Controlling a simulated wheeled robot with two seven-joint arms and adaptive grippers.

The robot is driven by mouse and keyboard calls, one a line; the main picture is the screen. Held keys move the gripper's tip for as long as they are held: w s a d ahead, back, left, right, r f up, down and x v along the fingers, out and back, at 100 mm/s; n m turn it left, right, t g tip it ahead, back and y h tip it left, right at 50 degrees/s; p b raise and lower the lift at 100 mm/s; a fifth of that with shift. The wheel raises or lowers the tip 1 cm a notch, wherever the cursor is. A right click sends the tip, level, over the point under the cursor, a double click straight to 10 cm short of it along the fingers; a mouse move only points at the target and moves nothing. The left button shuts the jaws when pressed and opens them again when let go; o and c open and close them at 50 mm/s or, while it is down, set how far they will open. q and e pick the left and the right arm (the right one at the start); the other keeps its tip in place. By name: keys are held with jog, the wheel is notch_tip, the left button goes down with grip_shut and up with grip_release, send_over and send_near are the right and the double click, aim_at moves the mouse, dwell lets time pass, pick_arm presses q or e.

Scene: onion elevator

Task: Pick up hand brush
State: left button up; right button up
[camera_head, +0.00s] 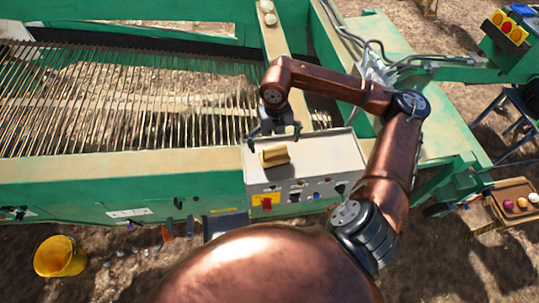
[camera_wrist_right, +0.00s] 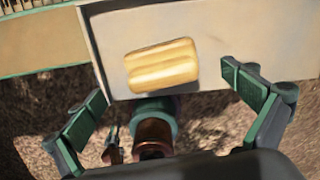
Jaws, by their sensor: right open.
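A small tan, block-shaped thing that looks like the hand brush (camera_head: 276,156) lies on the pale top of the control box (camera_head: 335,155). In the right wrist view the brush (camera_wrist_right: 161,66) shows as two rounded, pale yellow ridges side by side, slightly tilted. My right gripper (camera_head: 274,137) is open and empty, just behind the brush in the head view. In the right wrist view its two fingers (camera_wrist_right: 163,90) stand wide apart on either side of the brush, not touching it. My left gripper is not in view.
Green machine framing surrounds a bed of metal rods (camera_head: 130,100) at the left. The box front carries a red-and-yellow switch (camera_head: 266,201) and knobs. A yellow bucket (camera_head: 60,257) stands on the ground at lower left. A wooden tray (camera_head: 515,190) with onions is at the right.

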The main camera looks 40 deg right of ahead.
aim_at(275, 157)
jog(key=shift+w+f, duration=0.15)
jog(key=shift+f, duration=0.35)
jog(key=shift+s+f+p, duration=0.25)
jog(key=shift+f+p, duration=0.05)
jog(key=shift+f, duration=0.7)
notch_tip(275, 157, down, 4)
jog(key=shift+f+p, duration=0.2)
jog(key=shift+p, duration=0.65)
jog(key=shift+f, duration=0.45)
jog(key=c, duration=1.4)
jog(key=shift+r, duration=0.1)
